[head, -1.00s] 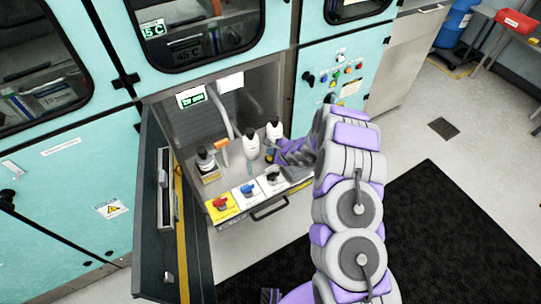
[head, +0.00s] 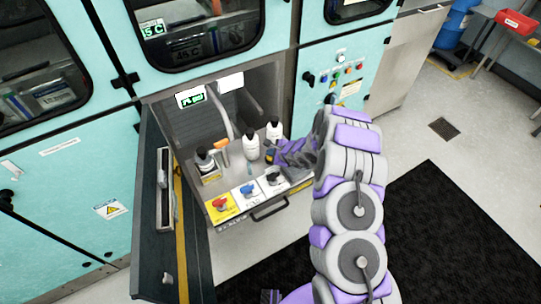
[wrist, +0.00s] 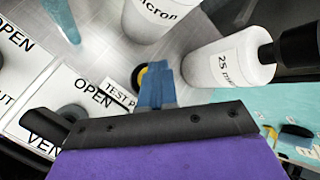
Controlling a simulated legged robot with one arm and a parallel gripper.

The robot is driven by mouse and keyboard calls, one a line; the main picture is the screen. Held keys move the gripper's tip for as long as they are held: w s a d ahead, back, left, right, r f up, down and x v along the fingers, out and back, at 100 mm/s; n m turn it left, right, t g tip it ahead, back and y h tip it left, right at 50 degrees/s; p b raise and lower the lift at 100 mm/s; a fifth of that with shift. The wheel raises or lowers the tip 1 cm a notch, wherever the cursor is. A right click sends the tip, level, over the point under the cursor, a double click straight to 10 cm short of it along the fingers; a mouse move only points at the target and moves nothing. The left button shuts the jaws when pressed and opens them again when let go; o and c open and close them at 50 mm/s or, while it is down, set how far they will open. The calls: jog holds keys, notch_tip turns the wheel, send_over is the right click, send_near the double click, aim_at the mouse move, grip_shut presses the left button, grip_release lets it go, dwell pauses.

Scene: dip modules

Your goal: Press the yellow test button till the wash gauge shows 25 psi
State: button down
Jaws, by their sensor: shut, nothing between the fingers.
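White bottles (head: 251,146) (head: 273,132) stand close behind my gripper; one reads "25 micron" in the wrist view (wrist: 228,66). Red (head: 220,203), blue (head: 248,188) and black (head: 272,177) knobs line the front ledge. An open dark door (head: 160,220) stands left.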

jog(key=shift+r, duration=0.8)
jog(key=shift+r+p, duration=0.55)
jog(key=shift+r, duration=1.95)
jog(key=shift+r, duration=0.1)
jog(key=s+a+r+n+y, duration=0.1)
jog(key=a+r+n, duration=0.1)
jog(key=r, duration=0.4)
jog(key=s+a+r+n+y, duration=0.1)
jog(key=s+a+r+n, duration=0.1)
jog(key=r, duration=0.3)
jog(key=s+a+r+n+g+y, duration=0.25)
jog(key=s+r+n+g, duration=0.4)
jog(key=s+r, duration=0.85)
jog(key=s+d+r+n+h, duration=0.1)
jog(key=s+d+n+h, duration=0.2)
jog(key=s, duration=0.5)
jog(key=s+d+r+n+h, duration=0.1)
jog(key=s+d+r+n, duration=0.2)
jog(key=s, duration=0.4)
jog(key=s+d+f+n+g+h, duration=0.1)
jog(key=s+d+h, duration=0.6)
jog(key=s+d, duration=0.9)
jog(key=d, duration=0.3)
jog(key=shift+f+g, duration=0.15)
jog(key=shift+g, duration=0.2)
